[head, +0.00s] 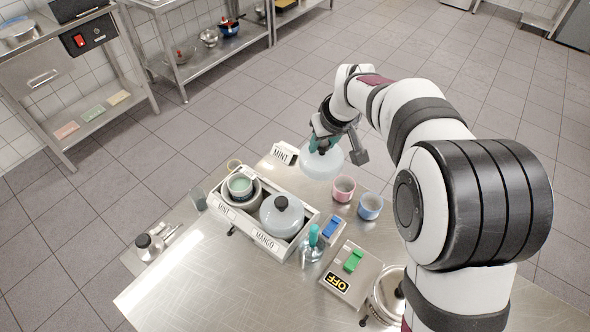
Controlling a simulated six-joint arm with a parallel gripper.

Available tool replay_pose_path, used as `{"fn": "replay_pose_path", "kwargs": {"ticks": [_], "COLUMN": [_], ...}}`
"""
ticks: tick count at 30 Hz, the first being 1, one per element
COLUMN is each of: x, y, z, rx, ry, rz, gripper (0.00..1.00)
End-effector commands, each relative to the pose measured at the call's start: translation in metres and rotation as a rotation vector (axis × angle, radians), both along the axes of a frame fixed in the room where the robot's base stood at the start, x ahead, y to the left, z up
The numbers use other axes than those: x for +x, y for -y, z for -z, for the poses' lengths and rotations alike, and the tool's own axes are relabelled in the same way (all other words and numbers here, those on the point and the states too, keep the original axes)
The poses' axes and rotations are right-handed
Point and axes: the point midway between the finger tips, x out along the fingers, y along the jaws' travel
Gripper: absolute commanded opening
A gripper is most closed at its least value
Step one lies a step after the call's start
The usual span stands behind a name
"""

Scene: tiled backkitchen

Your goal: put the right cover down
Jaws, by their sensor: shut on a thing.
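My gripper (323,143) is shut on a pale, translucent round cover (320,166) above the far part of the metal table. I cannot tell whether its rim touches anything. A white crate (262,248) on the table has two compartments. A MINT sign (283,153) stands just left of the held cover.
A pink cup (343,189) and a blue cup (370,206) stand near the held cover. The table's front left is clear.

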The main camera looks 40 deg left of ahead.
Motion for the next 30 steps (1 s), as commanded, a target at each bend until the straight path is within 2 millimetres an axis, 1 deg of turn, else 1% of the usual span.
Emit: {"fn": "replay_pose_path", "kwargs": {"ticks": [1,4,6,8,11,12,15,18,19,21,23,25,28,30], "x": [0.015,0.039,0.048,0.051,0.046,0.043,0.035,0.029,0.029,0.027,0.026,0.025,0.025,0.025], "y": [0.013,0.037,0.046,0.045,0.022,0.009,-0.022,-0.045,-0.051,-0.059,-0.062,-0.063,-0.062,-0.062], "z": [0.007,0.019,0.025,0.030,0.047,0.054,0.073,0.087,0.090,0.095,0.099,0.108,0.129,0.137], "rx": [-0.001,0.000,0.000,0.001,-0.001,0.000,0.000,0.001,0.001,0.001,0.002,0.001,0.000,0.002], "ry": [-0.002,-0.001,-0.002,-0.001,-0.002,-0.001,-0.002,-0.001,0.001,0.001,0.000,-0.001,-0.002,-0.001], "rz": [0.049,0.133,0.168,0.183,0.183,0.182,0.182,0.183,0.184,0.184,0.187,0.186,0.185,0.185], "gripper": [0.00,0.00,0.00,0.00,0.00,0.00,0.00,0.00,0.00,0.00,0.00,0.00,0.00,0.00]}}
